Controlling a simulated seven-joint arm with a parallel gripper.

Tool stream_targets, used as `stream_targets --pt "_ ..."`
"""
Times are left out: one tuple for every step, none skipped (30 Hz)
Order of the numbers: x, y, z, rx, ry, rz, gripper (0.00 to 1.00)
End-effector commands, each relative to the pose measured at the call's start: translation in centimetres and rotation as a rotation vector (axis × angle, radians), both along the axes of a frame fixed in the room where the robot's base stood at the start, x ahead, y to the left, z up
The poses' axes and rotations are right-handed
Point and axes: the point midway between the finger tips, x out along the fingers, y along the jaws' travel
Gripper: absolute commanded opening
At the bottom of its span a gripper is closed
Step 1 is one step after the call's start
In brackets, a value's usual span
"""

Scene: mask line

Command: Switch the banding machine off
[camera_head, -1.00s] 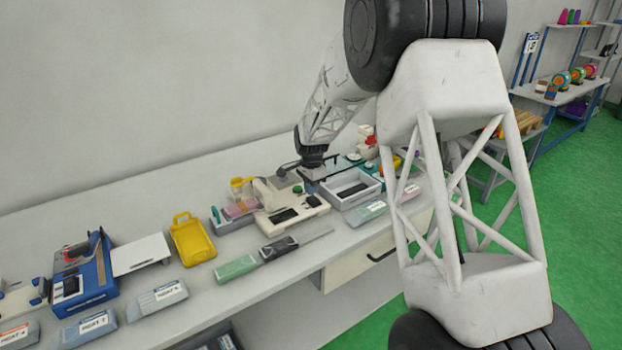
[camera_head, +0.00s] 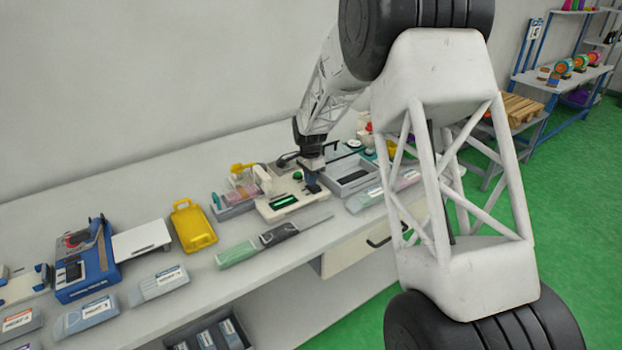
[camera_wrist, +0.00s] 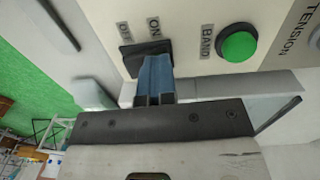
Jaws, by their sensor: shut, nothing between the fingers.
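A round green button (camera_wrist: 238,43) marked BAND is to the right. My gripper (camera_wrist: 154,62) is shut and empty, its blue fingertips over the ON side of the switch and hiding part of it. I cannot tell whether they press it. In the head view my gripper (camera_head: 312,184) is at the machine's right side.
A grey tray (camera_head: 372,187) stands just right of the machine, and a bin of pink items (camera_head: 236,205) just left. Green and dark packets (camera_head: 237,253) lie in front.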

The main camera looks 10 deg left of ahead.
Motion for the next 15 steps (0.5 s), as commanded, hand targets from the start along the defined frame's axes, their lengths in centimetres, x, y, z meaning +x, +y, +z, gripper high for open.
stream_targets --pt "-0.06 -0.03 -0.14 -0.001 0.002 0.0 0.0" --pt "-0.06 -0.05 -0.14 -0.001 0.002 0.0 0.0" --pt "-0.08 -0.06 -0.14 -0.001 0.002 0.0 0.0" --pt "-0.1 -0.08 -0.13 -0.001 0.002 0.0 0.0" --pt "-0.12 -0.11 -0.13 -0.001 0.002 0.0 0.0" --pt "-0.17 -0.15 -0.11 -0.001 0.002 0.0 0.0" --pt "-0.21 -0.21 -0.1 -0.001 0.002 0.0 0.0" --pt "-0.26 -0.26 -0.07 -0.001 0.003 0.0 0.0" --pt "-0.33 -0.33 -0.03 -0.001 0.003 -0.001 0.0" --pt "-0.39 -0.4 0.01 -0.001 0.003 -0.001 0.0" --pt "-0.46 -0.47 0.05 -0.001 0.002 -0.001 0.0" --pt "-0.55 -0.56 0.13 -0.001 0.002 -0.001 0.0" --pt "-0.61 -0.64 0.18 -0.001 0.002 -0.001 0.0" --pt "-0.67 -0.7 0.24 -0.001 0.002 -0.001 0.0" --pt "-0.76 -0.79 0.3 -0.001 0.001 -0.001 0.0"
